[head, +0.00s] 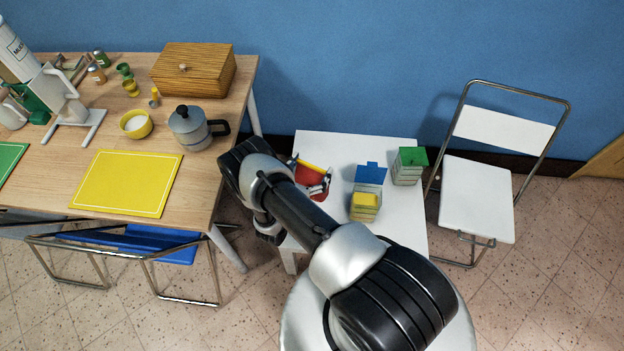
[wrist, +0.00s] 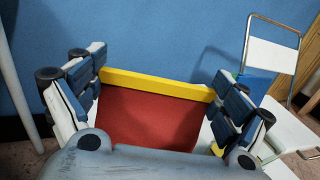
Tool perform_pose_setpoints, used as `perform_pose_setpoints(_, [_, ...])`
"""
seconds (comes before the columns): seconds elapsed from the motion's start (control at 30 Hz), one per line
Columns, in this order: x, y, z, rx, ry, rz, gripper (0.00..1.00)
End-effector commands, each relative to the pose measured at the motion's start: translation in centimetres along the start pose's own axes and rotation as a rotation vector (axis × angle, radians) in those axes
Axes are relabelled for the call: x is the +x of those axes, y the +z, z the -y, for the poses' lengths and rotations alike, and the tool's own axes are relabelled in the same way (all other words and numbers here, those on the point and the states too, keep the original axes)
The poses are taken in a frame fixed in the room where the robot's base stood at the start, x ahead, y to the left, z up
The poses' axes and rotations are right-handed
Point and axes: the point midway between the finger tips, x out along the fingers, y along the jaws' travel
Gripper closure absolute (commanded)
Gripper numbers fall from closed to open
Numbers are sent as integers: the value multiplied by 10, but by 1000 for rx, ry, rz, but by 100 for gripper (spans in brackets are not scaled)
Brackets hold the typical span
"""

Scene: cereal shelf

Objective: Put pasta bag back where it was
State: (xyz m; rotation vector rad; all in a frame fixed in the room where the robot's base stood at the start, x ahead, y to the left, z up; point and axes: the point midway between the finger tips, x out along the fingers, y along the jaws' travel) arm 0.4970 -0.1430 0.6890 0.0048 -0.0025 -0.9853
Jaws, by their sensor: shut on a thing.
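The pasta bag, red with a yellow band along its top edge, is between the fingers of my gripper (wrist: 156,92) in the wrist view. Its red face (wrist: 150,118) fills the middle there, and its lower part is hidden by the gripper body. In the head view the bag (head: 309,178) shows partly behind my arm, over the left part of the small white table (head: 398,225). My gripper is shut on the bag, with a finger at each side. I cannot tell whether the bag touches the table.
A yellow-topped box (head: 364,203), a blue-topped box (head: 370,174) and a green-topped box (head: 409,160) stand right of the bag. A white folding chair (head: 478,195) stands farther right. The wooden table (head: 200,165) at left holds a moka pot (head: 190,128). A blue wall (head: 330,75) is behind.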

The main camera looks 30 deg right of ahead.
Motion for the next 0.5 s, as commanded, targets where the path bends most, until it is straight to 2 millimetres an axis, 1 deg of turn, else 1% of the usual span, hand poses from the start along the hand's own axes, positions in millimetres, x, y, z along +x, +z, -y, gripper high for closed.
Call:
perform_pose_setpoints(0.03, [0, -8, 0, 1, 0, 1, 54])
perform_pose_setpoints(0.17, [0, -14, 0, 0, 0, 1, 54])
perform_pose_setpoints(0.27, [0, -23, 0, 0, 0, 1, 54])
perform_pose_setpoints(0.4, [0, -46, 0, 0, 0, 1, 54])
perform_pose_setpoints(0.5, [0, -56, 0, 1, 0, 1, 54])
